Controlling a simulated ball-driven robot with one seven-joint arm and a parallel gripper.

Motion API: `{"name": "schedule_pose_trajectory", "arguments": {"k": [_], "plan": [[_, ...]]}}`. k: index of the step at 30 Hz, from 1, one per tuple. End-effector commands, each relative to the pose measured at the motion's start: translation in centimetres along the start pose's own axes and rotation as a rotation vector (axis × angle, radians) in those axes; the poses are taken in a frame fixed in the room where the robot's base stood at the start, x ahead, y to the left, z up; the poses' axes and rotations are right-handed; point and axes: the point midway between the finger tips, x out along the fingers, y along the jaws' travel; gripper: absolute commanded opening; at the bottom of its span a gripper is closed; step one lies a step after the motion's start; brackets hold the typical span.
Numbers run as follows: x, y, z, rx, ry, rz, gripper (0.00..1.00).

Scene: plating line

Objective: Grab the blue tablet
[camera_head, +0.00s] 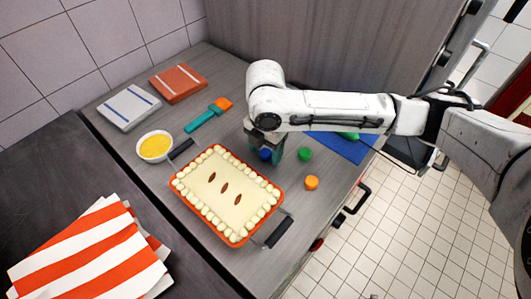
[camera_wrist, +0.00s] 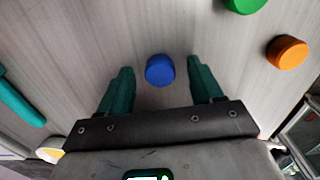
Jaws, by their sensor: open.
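The blue tablet (camera_wrist: 160,70) is a small round disc on the grey wooden counter. In the wrist view it lies between the tips of my gripper (camera_wrist: 158,74), whose two green fingers are apart on either side of it without visible contact. In the head view the blue tablet (camera_head: 265,154) shows just at my gripper (camera_head: 266,156), partly hidden by it, beside the orange dish. My gripper is open and points down.
A green disc (camera_head: 305,154) and an orange disc (camera_head: 311,183) lie to the right. The orange baking dish (camera_head: 236,240) stands close in front. A yellow-filled bowl (camera_head: 154,146), teal brush (camera_head: 201,121) and blue mat (camera_head: 350,149) are also on the counter.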

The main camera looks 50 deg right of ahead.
Motion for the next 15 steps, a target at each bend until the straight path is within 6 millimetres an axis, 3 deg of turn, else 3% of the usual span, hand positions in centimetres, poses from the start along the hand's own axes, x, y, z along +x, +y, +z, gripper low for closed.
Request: {"name": "schedule_pose_trajectory", "arguments": {"k": [2,15], "plan": [[-0.02,0.0,0.01,0.0,0.0,0.0,0.65],[-0.06,0.0,0.01,0.0,-0.001,0.0,0.24]]}}
